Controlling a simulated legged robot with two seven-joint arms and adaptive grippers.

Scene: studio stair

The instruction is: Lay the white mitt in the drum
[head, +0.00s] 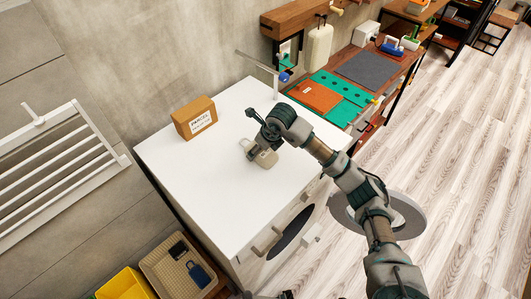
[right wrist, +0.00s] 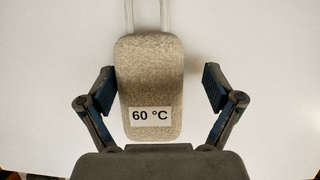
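A pale beige-white, rounded mitt (head: 265,158) with a fuzzy surface lies on the white machine top. In the right wrist view the mitt (right wrist: 150,75) carries a "60 °C" label and has a pale loop at its far end. My right gripper (head: 258,143) is over it. The dark round opening (head: 292,232) of the drum shows in the machine's front, below the top's edge. The drum's inside is dark.
A grey and white round disc (head: 405,214), perhaps the door, stands out behind my right arm. A white drying rack (head: 60,165) is on the left wall. A bench (head: 362,70) with coloured mats adjoins behind.

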